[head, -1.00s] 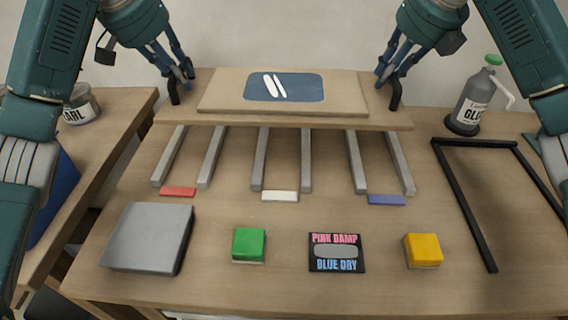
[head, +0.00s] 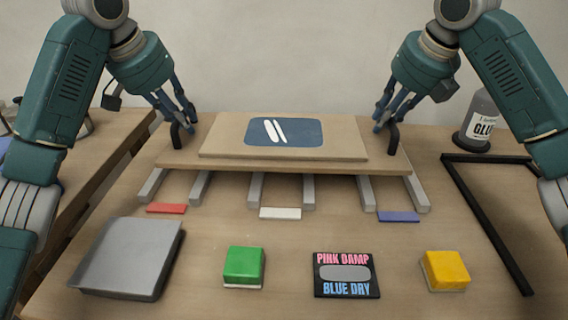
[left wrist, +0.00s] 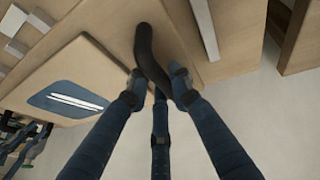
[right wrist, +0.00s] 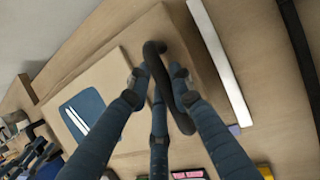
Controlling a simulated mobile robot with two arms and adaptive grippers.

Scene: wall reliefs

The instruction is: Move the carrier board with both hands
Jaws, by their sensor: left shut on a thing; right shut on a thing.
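The carrier board (head: 285,165) is a wide wooden board bearing a thinner raised panel (head: 225,148). A blue patch (head: 310,132) with two white strips is on the panel. My left gripper (head: 184,128) is shut on the black handle at the board's left end; this handle (left wrist: 146,45) also shows in the left wrist view. My right gripper (head: 385,125) is shut on the black handle at the right end, and the handle (right wrist: 158,65) shows in the right wrist view. The board looks about level over grey rails (head: 255,190). I cannot tell whether it touches them.
In front lie red (head: 166,208), white (head: 280,213) and blue (head: 398,216) strips, a grey box (head: 125,258), green (head: 244,266) and yellow (head: 445,269) blocks and a lettered card (head: 345,288). A black frame (head: 485,220) and glue bottle (head: 480,125) are at right.

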